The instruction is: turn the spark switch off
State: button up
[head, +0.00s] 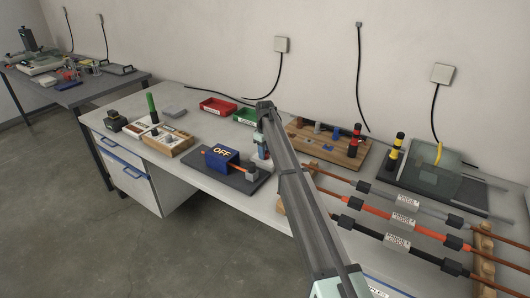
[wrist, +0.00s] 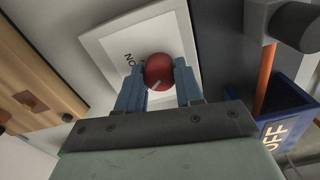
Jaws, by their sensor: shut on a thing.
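The spark switch shows in the wrist view as a round red knob (wrist: 158,70) with a short pale mark, set on a white plate (wrist: 183,38) in a grey frame. The letters ON are printed on the plate beside the knob. My gripper (wrist: 159,78) is shut on the red knob, with one blue-grey finger on each side. In the head view my gripper (head: 263,155) is low over the bench, just right of the blue OFF block, and the knob cannot be made out there.
A blue block marked OFF (head: 221,156) with an orange cable sits on a dark base (head: 238,185) close beside my gripper. A wooden board (head: 337,155) with posts stands behind right. Cable samples (head: 400,224) lie at the right. Red (head: 218,107) and green trays are behind.

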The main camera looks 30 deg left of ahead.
jog(key=o, duration=1)
jog(key=shift+o, duration=0.2)
notch_tip(320, 180, up, 14)
jog(key=shift+f, duration=0.1)
dwell(0.4)
